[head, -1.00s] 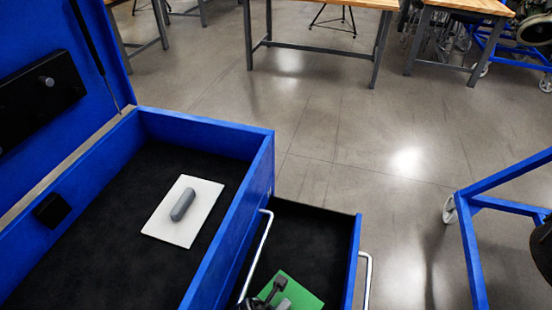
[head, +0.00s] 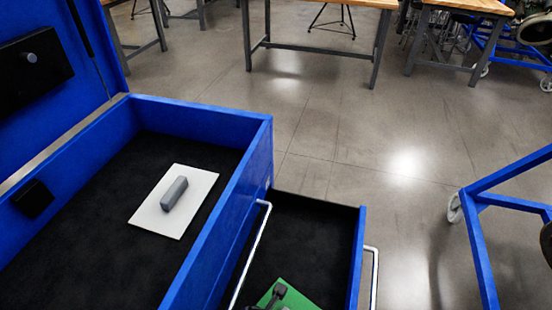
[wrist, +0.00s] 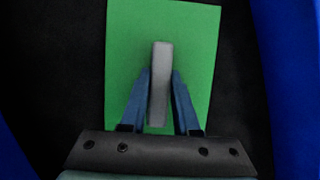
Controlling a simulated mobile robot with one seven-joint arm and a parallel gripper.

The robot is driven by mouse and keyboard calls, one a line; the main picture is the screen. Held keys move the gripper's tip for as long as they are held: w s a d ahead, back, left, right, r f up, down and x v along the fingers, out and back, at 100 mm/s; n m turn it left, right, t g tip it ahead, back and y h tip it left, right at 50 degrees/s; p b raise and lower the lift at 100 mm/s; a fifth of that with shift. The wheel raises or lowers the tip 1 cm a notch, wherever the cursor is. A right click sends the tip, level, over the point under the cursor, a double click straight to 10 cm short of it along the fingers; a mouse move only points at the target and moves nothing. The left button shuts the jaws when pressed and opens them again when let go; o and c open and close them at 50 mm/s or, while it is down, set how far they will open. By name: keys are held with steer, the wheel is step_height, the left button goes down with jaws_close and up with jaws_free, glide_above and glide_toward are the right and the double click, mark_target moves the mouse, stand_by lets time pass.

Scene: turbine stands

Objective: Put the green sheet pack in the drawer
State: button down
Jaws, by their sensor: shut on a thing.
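The green sheet pack (wrist: 190,40) is a flat green sheet with a grey block-shaped handle (wrist: 160,75) on top. My gripper (wrist: 160,95) is shut on that handle, one blue finger on each side. The head view shows the green pack (head: 307,296) at the bottom edge, inside the outline of the open drawer (head: 305,225). The drawer has a black floor and blue walls. I cannot tell whether the pack touches the drawer floor. Most of my gripper is cut off in the head view.
A blue chest with a black-lined top tray (head: 95,200) and raised lid stands left of the drawer. A white sheet pack (head: 190,215) with a grey handle lies in the tray. Silver handles (head: 374,275) flank the drawer. A blue frame (head: 475,240) stands at right, with clear floor between.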

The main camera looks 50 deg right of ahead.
steer(key=shift+f, duration=0.25)
steer(key=shift+c, duration=2.1)
jaws_free()
steer(key=p+v, duration=0.7)
steer(key=shift+p, duration=0.4)
